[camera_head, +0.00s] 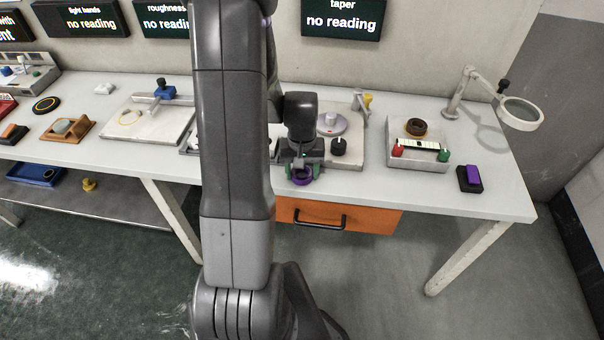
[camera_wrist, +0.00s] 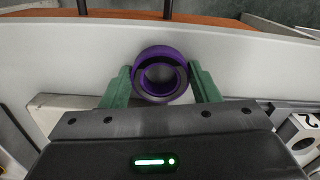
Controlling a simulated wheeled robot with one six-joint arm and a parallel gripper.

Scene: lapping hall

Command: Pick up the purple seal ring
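The purple seal ring (camera_head: 303,180) is near the front edge of the bench in the head view, at the tips of my gripper (camera_head: 303,171). In the wrist view the ring (camera_wrist: 160,53) has a purple outer wall and a dark inner band around an open hole. The two green fingers of my gripper (camera_wrist: 160,72) are on either side of it, with no clear gap showing, so the gripper looks shut on the ring. I cannot tell whether the ring rests on the bench or is slightly above it.
The bench (camera_head: 420,190) is clear right of my gripper. Behind stands a plate with a round disc (camera_head: 332,124) and black knob (camera_head: 339,146). Further right are a purple-black block (camera_head: 470,179) and a magnifier (camera_head: 520,114). An orange drawer (camera_head: 365,219) hangs below.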

